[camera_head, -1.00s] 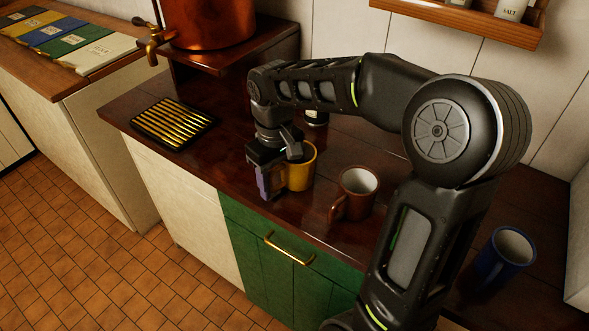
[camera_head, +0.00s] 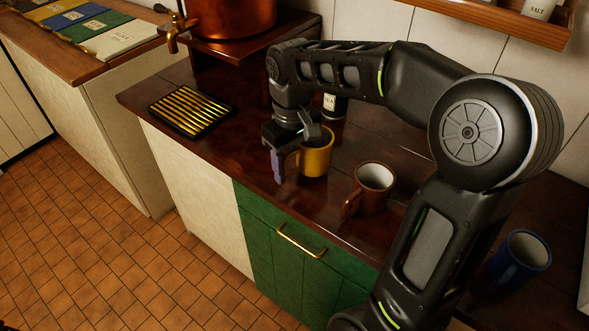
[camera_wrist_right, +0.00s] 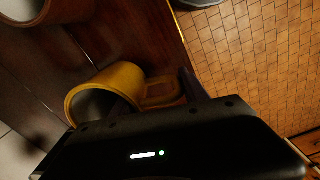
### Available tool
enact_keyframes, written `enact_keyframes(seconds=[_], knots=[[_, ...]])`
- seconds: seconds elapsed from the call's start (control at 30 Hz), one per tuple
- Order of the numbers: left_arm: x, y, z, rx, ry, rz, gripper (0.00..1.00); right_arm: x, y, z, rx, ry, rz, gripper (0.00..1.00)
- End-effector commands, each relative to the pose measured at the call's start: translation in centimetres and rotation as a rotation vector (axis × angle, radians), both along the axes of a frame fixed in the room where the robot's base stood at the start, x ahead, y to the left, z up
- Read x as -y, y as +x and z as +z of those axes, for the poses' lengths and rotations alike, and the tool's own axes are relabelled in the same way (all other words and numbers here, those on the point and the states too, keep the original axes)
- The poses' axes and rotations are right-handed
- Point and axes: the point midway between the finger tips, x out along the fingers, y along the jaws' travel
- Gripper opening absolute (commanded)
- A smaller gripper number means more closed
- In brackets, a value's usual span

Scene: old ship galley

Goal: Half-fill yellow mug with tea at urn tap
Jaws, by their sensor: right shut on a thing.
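The yellow mug (camera_head: 318,160) stands upright on the dark wood counter, left of the brown mug. My right gripper (camera_head: 290,160) is shut on its handle, which faces left. In the right wrist view the yellow mug (camera_wrist_right: 104,86) shows its open rim and pale inside, with the handle (camera_wrist_right: 163,90) at the fingers; how much it holds cannot be told. The copper urn (camera_head: 235,18) stands on a raised wooden shelf at the back left. Its brass tap (camera_head: 178,32) sticks out on the left, well away from the mug. My left gripper is not in view.
A black tray with brass slats (camera_head: 193,110) lies on the counter below the tap side. A brown mug (camera_head: 372,190) stands right of the yellow one, a blue mug (camera_head: 520,262) far right. A dark labelled jar (camera_head: 333,106) is behind. Counter between slats and mug is clear.

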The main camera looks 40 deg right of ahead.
Motion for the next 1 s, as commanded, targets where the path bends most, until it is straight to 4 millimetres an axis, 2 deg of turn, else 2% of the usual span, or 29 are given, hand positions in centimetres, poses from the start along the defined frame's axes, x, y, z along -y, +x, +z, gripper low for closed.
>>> enact_keyframes(seconds=[0.2, 0.3, 0.4, 1.0], knots=[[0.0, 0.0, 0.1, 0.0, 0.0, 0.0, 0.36, 0.0, 0.1, 4.5, 0.006, -0.001, 0.0, 0.0], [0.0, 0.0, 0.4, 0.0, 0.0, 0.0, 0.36, 0.0, 0.1, 6.3, 0.003, 0.0, 0.0, 0.0], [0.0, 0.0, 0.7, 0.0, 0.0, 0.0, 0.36, 0.0, 0.0, 7.3, 0.002, 0.0, 0.0, 0.0], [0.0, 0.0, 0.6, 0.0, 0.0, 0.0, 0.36, 0.0, 0.0, 7.6, 0.001, 0.0, 0.0, 0.0]])
